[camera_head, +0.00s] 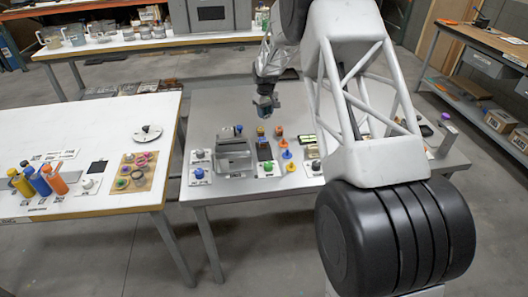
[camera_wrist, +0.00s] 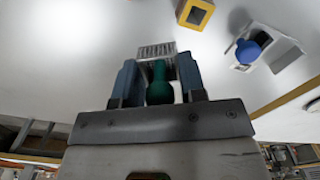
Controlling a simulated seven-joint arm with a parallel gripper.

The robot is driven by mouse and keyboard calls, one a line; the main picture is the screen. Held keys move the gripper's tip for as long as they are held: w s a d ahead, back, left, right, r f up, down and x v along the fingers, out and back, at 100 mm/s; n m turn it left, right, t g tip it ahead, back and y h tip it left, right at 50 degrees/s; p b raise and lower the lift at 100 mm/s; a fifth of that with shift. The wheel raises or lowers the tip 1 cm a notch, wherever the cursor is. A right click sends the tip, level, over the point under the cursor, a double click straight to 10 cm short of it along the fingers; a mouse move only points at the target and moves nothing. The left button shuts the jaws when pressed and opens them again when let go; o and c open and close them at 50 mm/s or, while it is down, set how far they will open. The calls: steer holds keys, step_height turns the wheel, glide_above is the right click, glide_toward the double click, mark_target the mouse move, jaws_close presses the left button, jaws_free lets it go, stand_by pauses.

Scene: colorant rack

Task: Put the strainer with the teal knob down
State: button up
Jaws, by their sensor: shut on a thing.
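The teal knob (camera_wrist: 158,85) of the strainer is between the two fingers of my gripper (camera_wrist: 158,75) in the wrist view, and the gripper is shut on it. A pale grey ribbed piece (camera_wrist: 157,50) shows just beyond the knob; I cannot tell whether it is part of the strainer. The rest of the strainer is hidden by the gripper. In the head view my gripper (camera_head: 265,106) is above the back part of the grey table, behind the small coloured items. The strainer is too small there to make out clearly.
A grey slotted rack (camera_head: 235,155) stands on the grey table (camera_head: 212,113), left of my gripper. A blue-knobbed piece (camera_head: 198,174) sits at front left, and blue (camera_head: 287,155) and yellow (camera_head: 291,167) pieces stand in front. The white table (camera_head: 95,115) at left holds bottles. The table's back left is clear.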

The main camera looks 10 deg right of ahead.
steer(key=s+n, duration=0.2)
steer(key=s, duration=0.3)
steer(key=s+a+n, duration=0.1)
steer(key=s+n, duration=0.1)
steer(key=s, duration=0.4)
steer(key=s+n, duration=0.2)
steer(key=s, duration=0.4)
steer(key=shift+s+a+r+n, duration=0.2)
steer(key=shift+s+a+n, duration=0.05)
steer(key=shift+n, duration=0.15)
steer(key=s+n, duration=0.2)
steer(key=s, duration=0.3)
steer(key=s+f+n, duration=0.1)
steer(key=s+n, duration=0.1)
steer(key=s, duration=0.4)
steer(key=s+n, duration=0.1)
steer(key=s, duration=0.4)
steer(key=shift+s+a+f+n, duration=0.2)
steer(key=shift+n, duration=0.2)
steer(key=shift+w, duration=0.1)
glide_above(265, 156)
steer(key=shift+w+f, duration=0.1)
steer(key=shift+f, duration=0.6)
steer(key=shift+f, duration=1.8)
steer(key=shift+f, duration=0.1)
steer(key=o, duration=0.9)
